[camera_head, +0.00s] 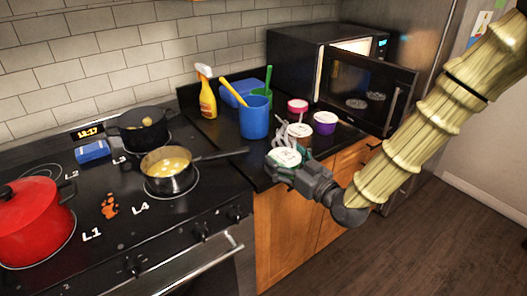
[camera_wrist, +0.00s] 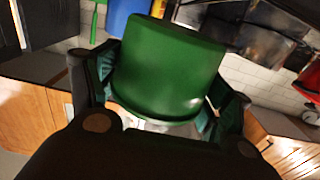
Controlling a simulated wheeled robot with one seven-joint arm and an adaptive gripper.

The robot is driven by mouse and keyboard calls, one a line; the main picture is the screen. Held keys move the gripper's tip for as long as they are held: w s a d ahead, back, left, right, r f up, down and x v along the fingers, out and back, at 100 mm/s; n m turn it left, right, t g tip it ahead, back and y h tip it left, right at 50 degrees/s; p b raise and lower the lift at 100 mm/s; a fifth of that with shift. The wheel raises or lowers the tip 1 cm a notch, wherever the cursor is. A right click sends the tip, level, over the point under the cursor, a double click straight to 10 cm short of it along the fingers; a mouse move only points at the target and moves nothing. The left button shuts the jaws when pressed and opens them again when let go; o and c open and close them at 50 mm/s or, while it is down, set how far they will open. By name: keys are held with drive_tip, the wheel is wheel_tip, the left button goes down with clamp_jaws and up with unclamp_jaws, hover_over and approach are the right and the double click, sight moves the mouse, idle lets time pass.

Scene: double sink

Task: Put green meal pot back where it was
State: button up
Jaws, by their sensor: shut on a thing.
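The green meal pot (camera_head: 285,157) has a pale lid and is between the fingers of my gripper (camera_head: 291,165), at the front edge of the black counter in the head view. In the wrist view the green pot (camera_wrist: 168,65) fills the middle, its smooth green side between the two fingers. My gripper is shut on it. In the head view, fingers and wrist hide much of the pot's body, and I cannot tell whether its base touches the counter.
The microwave door (camera_head: 372,90) hangs open at right. A saucepan handle (camera_head: 222,155) reaches towards the counter.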

drive_tip(key=p+x, duration=0.1)
drive_tip(key=x, duration=0.3)
drive_tip(key=w+d+p+x, duration=0.1)
drive_tip(key=x, duration=0.4)
drive_tip(key=d+f+p+x, duration=0.1)
drive_tip(key=x, duration=0.4)
drive_tip(key=shift+w+d+f, duration=0.15)
drive_tip(key=shift+w, duration=0.15)
drive_tip(key=shift+f+p, duration=0.65)
drive_tip(key=shift+f, duration=1.15)
drive_tip(key=shift+f, duration=0.2)
drive_tip(key=o, duration=1.1)
drive_tip(key=shift+r, duration=0.25)
drive_tip(key=b+v, duration=0.2)
drive_tip(key=v, duration=1)
drive_tip(key=shift+d+b, duration=0.1)
drive_tip(key=shift+b, duration=0.3)
